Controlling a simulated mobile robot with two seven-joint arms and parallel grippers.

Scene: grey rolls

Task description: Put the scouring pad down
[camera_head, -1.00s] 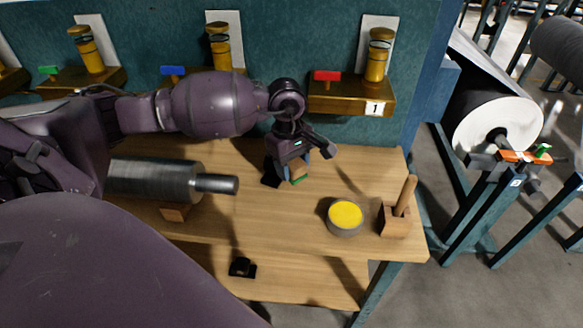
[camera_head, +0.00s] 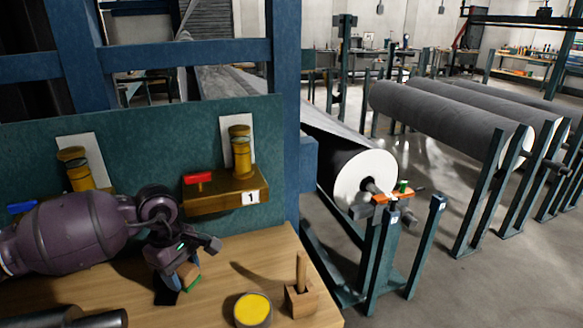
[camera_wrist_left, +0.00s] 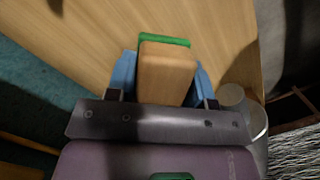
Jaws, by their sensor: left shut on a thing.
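The scouring pad is a wooden block with a green layer. It shows in the head view (camera_head: 192,284) at the lower left, over the wooden bench (camera_head: 235,262), and in the left wrist view (camera_wrist_left: 167,72). My left gripper (camera_head: 183,276) is shut on it; in the left wrist view its blue fingers (camera_wrist_left: 165,80) press on both sides of the block. The fingers hide part of the pad. I cannot tell whether its green face touches the bench.
A round tin with a yellow top (camera_head: 253,309) and a wooden block with an upright handle (camera_head: 301,290) stand right of the gripper. A brass shelf marked 1 (camera_head: 226,194) is on the teal panel behind. Bare bench lies between gripper and tin.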

